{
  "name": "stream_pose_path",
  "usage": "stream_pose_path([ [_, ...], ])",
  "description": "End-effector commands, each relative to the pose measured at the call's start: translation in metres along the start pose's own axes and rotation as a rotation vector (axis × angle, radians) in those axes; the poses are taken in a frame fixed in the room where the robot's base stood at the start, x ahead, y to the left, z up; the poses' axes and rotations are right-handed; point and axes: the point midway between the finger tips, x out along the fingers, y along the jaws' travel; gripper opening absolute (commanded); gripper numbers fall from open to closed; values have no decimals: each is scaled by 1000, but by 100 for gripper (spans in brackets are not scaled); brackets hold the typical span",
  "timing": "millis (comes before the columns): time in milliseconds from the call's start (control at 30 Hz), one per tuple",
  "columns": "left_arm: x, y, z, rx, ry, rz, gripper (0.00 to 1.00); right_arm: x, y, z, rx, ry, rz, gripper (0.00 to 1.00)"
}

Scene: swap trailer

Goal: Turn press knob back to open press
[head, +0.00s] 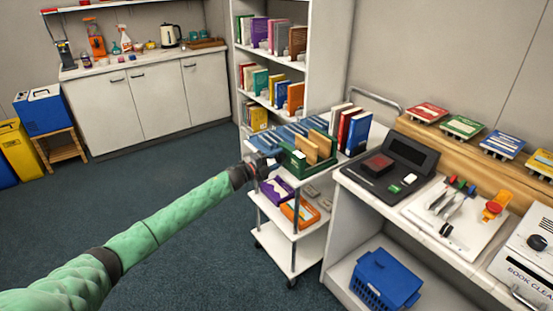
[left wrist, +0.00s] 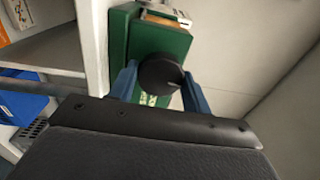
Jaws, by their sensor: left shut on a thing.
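The press is a green box (head: 300,167) on the top shelf of the trolley, with tan and yellow book-like pieces standing in it. In the left wrist view its green face (left wrist: 162,42) carries a round black knob (left wrist: 161,74). My left gripper (head: 270,160) reaches the press from the left. Its blue fingers (left wrist: 160,84) stand on either side of the knob and are shut on it. The knob is hidden behind the gripper in the head view. My right gripper is in neither view.
Blue, red and white books (head: 356,132) stand on the trolley (head: 283,224) to the right of the press. A bookshelf (head: 313,60) stands behind it. A counter (head: 362,190) with a black device is close on the right. Open carpet lies to the left.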

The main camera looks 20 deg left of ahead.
Motion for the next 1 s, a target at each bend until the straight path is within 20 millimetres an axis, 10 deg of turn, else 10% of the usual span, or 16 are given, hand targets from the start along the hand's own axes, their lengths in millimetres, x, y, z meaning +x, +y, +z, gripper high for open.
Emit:
stream_pose_path([
  [367, -1, 1, 1, -4, -2, 1, 26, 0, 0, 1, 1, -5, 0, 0],
  [400, -1, 1, 1, -4, -2, 1, 52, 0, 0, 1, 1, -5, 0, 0],
  [500, -1, 1, 1, -4, -2, 1, 70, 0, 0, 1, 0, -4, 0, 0],
  [1000, -22, 3, 1, -4, -2, 1, 70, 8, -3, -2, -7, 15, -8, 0],
])
